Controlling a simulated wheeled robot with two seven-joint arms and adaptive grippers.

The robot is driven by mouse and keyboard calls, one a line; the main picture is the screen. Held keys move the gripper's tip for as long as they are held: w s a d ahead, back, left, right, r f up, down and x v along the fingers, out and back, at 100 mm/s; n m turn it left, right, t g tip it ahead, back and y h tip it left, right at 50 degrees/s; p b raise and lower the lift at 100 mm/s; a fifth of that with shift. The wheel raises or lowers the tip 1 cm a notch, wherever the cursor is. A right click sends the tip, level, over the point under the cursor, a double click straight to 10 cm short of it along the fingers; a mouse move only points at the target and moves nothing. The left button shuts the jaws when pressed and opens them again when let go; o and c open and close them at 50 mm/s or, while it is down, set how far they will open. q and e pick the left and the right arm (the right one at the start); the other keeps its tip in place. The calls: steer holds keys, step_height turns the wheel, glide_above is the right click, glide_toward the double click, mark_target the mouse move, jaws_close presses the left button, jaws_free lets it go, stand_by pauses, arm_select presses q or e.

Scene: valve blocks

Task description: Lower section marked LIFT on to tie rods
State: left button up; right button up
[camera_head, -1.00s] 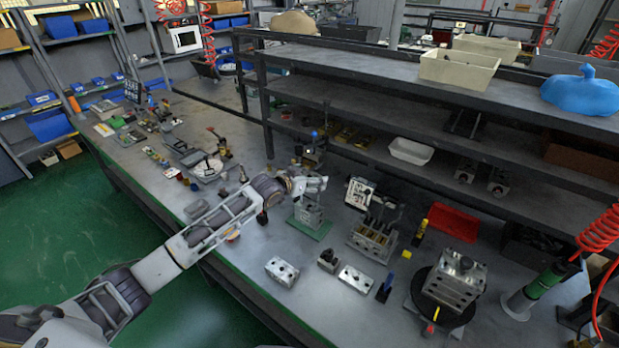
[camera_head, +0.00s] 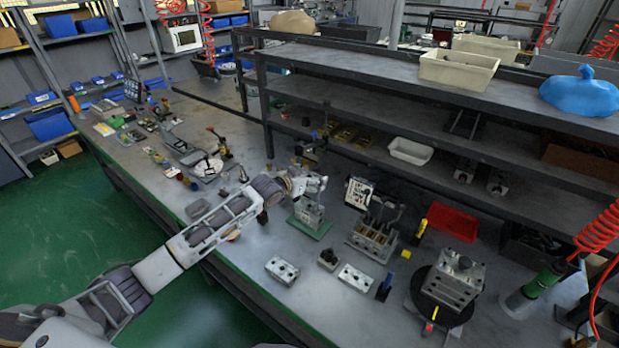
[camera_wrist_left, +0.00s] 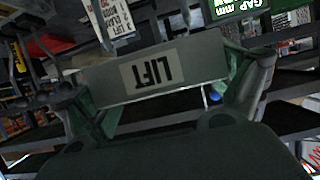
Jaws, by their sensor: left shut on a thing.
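The section marked LIFT (camera_wrist_left: 155,77) is a grey block with a dark-lettered label that reads upside down in the left wrist view. My left gripper (camera_wrist_left: 165,85) is shut on it, with a finger at each end. In the head view my left gripper (camera_head: 313,186) is just above a grey valve block (camera_head: 309,214) on a green plate (camera_head: 310,230). The held section is hard to separate from the gripper and stack there. I cannot make out the tie rods, or whether the section touches them. My right gripper is not in view.
A valve block with levers (camera_head: 372,238) stands right of the stack. Loose grey blocks (camera_head: 282,270) lie in front. A larger block (camera_head: 455,281) sits on a black round turntable. A red tray (camera_head: 453,222) lies behind, below the shelf (camera_head: 430,125).

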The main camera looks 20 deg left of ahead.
arm_select(q)
steer(key=shift+r+p, duration=0.1)
steer(key=shift+p, duration=0.25)
stand_by(0.3)
steer(key=shift+f+b, duration=2.5)
steer(key=shift+f, duration=2.55)
stand_by(2.3)
